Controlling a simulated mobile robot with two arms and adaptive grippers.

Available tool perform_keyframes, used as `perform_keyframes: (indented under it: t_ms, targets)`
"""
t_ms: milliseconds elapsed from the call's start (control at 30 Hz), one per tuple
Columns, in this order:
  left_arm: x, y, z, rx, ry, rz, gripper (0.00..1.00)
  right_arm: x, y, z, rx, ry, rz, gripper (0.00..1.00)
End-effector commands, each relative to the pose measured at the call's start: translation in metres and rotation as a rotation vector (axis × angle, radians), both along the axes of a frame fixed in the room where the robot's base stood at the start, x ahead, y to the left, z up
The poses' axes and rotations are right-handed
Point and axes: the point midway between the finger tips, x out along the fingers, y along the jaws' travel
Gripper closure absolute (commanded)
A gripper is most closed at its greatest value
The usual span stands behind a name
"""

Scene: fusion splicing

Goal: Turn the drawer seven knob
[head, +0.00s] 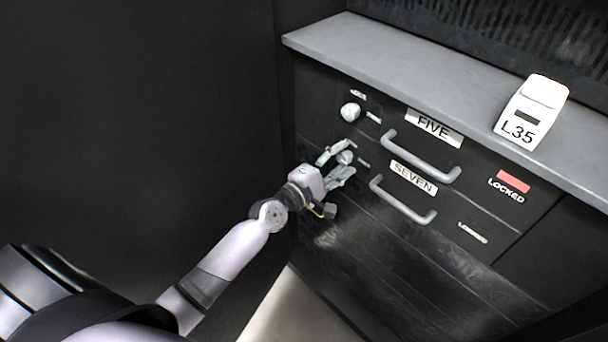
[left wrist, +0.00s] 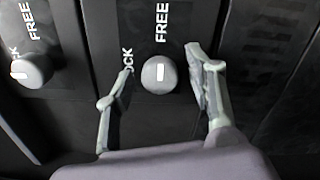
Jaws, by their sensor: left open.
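The drawer seven knob is a round grey knob (head: 345,157) at the left of the SEVEN drawer (head: 414,178). In the left wrist view the knob (left wrist: 159,74) has a white mark and sits below the word FREE, with a partly covered LOCK label to its left. My left gripper (head: 338,164) is open, with one finger on each side of the knob. In the left wrist view the gripper (left wrist: 163,78) shows gaps between its fingers and the knob. The SEVEN handle (head: 403,200) is to the right. My right gripper is not in view.
The FIVE drawer (head: 433,127) is above, with its own knob (head: 350,111) and handle (head: 420,156). A red LOCKED indicator (head: 514,182) is at its right. A white box marked L35 (head: 532,109) stands on the grey top (head: 400,58). A dark wall is at the left.

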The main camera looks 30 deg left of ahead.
Motion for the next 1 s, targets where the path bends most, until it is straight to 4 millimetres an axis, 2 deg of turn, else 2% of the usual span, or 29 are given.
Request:
perform_keyframes:
  t_ms: [167,400,700,767,1000]
  targets:
    - [0.0,0.0,0.002,-0.299,0.109,0.002,0.51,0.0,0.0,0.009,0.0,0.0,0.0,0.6]
    - [0.0,0.0,0.004,-0.819,0.299,0.001,0.51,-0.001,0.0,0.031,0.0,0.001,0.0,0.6]
    - [0.0,0.0,0.004,-1.401,0.51,0.002,0.51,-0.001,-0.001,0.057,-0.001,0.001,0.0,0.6]
    - [-0.013,0.005,-0.003,-1.407,0.513,0.004,0.51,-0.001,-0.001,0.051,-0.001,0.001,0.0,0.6]
    - [-0.059,0.021,-0.003,-1.401,0.51,0.002,0.51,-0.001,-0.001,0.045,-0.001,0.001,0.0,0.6]
